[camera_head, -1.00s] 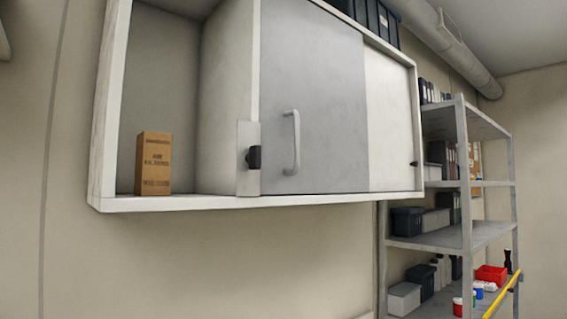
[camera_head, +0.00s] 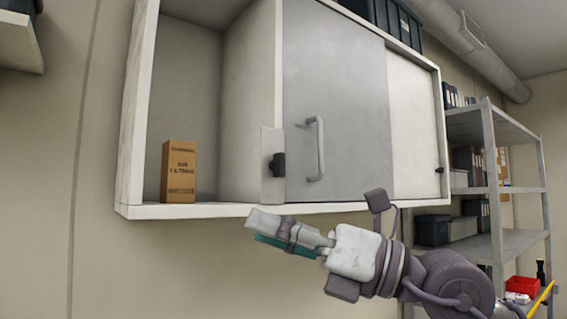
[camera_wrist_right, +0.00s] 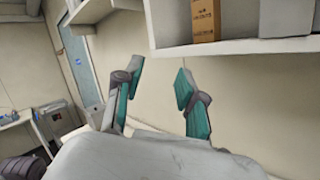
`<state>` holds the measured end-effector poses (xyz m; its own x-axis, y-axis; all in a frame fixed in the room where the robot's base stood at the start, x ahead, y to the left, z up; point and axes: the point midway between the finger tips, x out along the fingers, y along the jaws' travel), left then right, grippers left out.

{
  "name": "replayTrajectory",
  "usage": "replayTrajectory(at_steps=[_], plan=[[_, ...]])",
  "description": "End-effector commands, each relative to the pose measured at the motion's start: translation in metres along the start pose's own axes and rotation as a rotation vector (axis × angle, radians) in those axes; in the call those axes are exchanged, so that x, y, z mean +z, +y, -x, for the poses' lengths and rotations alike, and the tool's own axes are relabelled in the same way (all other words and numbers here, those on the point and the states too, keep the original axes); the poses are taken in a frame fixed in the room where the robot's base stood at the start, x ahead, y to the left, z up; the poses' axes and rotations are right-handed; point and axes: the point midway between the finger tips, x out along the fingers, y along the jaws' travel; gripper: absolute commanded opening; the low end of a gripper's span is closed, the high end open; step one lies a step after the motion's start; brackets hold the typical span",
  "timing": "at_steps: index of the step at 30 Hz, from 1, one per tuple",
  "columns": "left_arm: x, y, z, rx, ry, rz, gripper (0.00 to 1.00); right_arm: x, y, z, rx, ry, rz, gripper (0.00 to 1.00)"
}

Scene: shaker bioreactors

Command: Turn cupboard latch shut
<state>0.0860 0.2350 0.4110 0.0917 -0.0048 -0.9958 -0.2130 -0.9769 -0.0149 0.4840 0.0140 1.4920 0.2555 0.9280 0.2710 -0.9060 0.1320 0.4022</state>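The wall cupboard (camera_head: 250,211) has a grey sliding door (camera_head: 335,110) with a pale vertical handle (camera_head: 317,150). The black latch knob (camera_head: 278,165) sits on a pale plate left of the door edge; its exact turn is hard to tell. My right gripper (camera_head: 258,228) is just below the cupboard's bottom edge, under and left of the latch, pointing left. In the right wrist view my right gripper (camera_wrist_right: 157,85) has its fingers apart with nothing between them. The cupboard's underside (camera_wrist_right: 240,46) shows above right there, with the latch out of that view. My left gripper is not in view.
A brown box (camera_head: 179,172) stands in the open left compartment, and it also shows in the right wrist view (camera_wrist_right: 205,20). A metal shelf rack (camera_head: 495,190) with files and bins stands at the right. The wall below the cupboard is clear.

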Motion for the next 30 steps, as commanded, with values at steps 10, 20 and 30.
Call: replayTrajectory(at_steps=[10,20,30], plan=[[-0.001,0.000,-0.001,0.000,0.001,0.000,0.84,0.116,0.001,0.042,-0.643,0.126,0.476,0.40],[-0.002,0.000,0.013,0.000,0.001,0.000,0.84,0.135,-0.012,0.034,-0.722,0.120,0.502,0.40],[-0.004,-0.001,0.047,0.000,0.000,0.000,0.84,0.141,-0.058,-0.021,-0.719,0.120,0.501,0.40]])
